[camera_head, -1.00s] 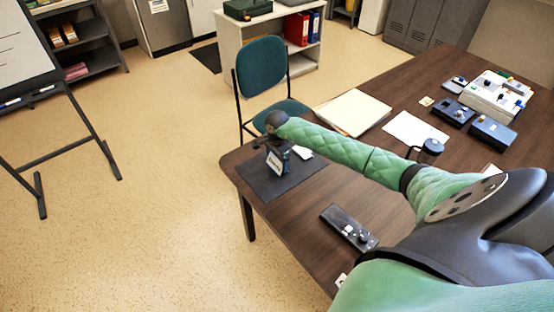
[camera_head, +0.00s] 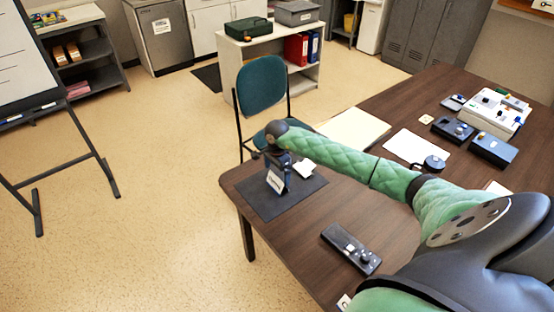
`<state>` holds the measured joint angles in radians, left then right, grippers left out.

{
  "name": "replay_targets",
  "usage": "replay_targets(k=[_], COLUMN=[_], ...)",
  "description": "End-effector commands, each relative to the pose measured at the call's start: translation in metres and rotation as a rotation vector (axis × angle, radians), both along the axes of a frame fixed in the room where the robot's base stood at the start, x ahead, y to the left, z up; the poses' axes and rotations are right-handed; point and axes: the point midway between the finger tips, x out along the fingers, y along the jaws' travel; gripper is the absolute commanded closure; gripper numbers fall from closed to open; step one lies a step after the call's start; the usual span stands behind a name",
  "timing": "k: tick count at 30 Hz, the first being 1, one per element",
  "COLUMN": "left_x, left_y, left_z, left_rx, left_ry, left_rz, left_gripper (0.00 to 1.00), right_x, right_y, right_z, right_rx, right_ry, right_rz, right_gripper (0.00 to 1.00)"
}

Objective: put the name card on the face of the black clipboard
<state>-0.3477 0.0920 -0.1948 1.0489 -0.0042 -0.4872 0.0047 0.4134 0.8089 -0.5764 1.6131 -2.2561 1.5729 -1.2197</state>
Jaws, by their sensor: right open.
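A white card with dark lettering, which looks like the name card (camera_head: 275,181), stands tilted on a flat black rectangle at the table's near left corner. This rectangle looks like the black clipboard (camera_head: 273,208), but I make out no clip. My right gripper (camera_head: 287,178) points down over it from the end of the green arm. It is open, with the card close to its fingers; whether they touch is too small to tell. The gripper hides part of the black surface. My left gripper is out of view.
A small white piece (camera_head: 305,168) lies right of the gripper. A black remote-like device (camera_head: 351,249) lies on the brown table (camera_head: 310,245). A teal chair (camera_head: 262,84) stands behind the table's edge.

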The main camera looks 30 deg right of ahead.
Motion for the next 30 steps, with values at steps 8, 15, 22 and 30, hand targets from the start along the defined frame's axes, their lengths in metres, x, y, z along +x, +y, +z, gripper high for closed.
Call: replay_targets(k=[8,15,22,30], left_x=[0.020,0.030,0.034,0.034], left_y=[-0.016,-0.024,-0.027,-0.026], left_z=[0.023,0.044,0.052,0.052], left_rx=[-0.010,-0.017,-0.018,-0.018], left_ry=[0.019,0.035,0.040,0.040], left_rz=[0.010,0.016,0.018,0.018], left_gripper=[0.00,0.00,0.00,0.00], right_x=[0.001,0.001,0.000,0.000], right_y=[0.000,-0.001,0.000,0.000], right_z=[0.045,0.075,0.085,0.085], right_rx=[-0.001,-0.001,0.000,0.000], right_ry=[-0.002,-0.001,0.001,0.001], right_rz=[0.002,0.001,0.000,0.000], right_gripper=[0.00,0.00,0.00,0.00])
